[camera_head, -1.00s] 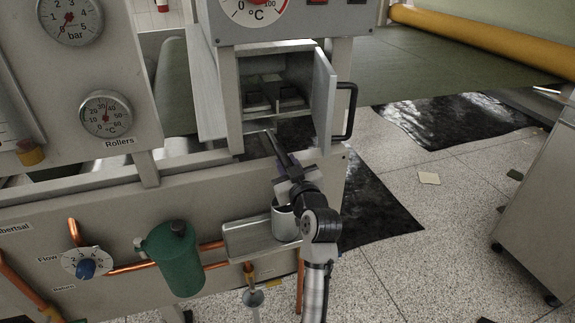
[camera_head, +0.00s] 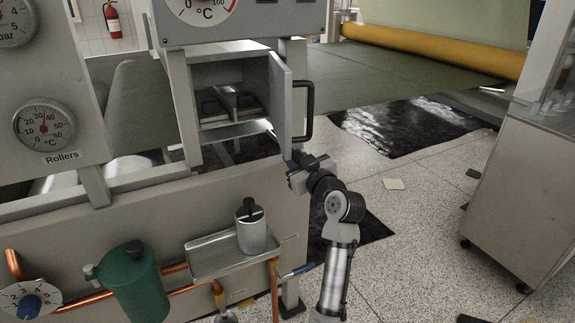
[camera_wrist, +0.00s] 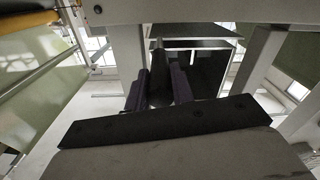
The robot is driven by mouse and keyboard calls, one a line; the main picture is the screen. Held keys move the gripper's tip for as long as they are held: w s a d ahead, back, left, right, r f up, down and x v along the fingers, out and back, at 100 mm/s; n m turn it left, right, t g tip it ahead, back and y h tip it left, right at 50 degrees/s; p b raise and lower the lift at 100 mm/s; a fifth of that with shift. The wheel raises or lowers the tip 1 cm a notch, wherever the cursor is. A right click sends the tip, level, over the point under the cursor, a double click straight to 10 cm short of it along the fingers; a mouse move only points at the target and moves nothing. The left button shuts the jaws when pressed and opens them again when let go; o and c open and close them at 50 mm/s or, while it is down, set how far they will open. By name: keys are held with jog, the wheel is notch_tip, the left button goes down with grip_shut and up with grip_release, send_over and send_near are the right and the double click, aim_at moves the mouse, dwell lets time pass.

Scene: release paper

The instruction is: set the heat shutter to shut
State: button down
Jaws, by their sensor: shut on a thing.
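A grey cabinet (camera_head: 236,46) has its door (camera_head: 285,100) standing open, with a black bar handle (camera_head: 309,112) on it. Which part is the heat shutter I cannot tell for sure; no label for it is legible. My gripper (camera_head: 296,160) is just below the door's lower edge, right of the cabinet mouth. In the wrist view my gripper (camera_wrist: 160,90) has dark purple fingers shut on both sides of a dark upright bar (camera_wrist: 158,66). What this bar belongs to is hidden in the head view.
Two trays with black handles (camera_head: 228,104) sit inside the cabinet. Below, a shallow metal tray (camera_head: 208,262) carries a grey can (camera_head: 256,238). A green canister (camera_head: 134,285) hangs lower left.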

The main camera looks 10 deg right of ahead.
jog(key=shift+d+r, duration=0.1)
jog(key=shift+d, duration=0.15)
jog(key=c, duration=1.2)
grip_release()
jog(key=shift+w+d, duration=0.1)
jog(key=shift+d, duration=0.05)
jog(key=shift+s, duration=0.2)
jog(key=b+v, duration=0.2)
jog(key=v, duration=1.1)
jog(key=shift+s, duration=0.2)
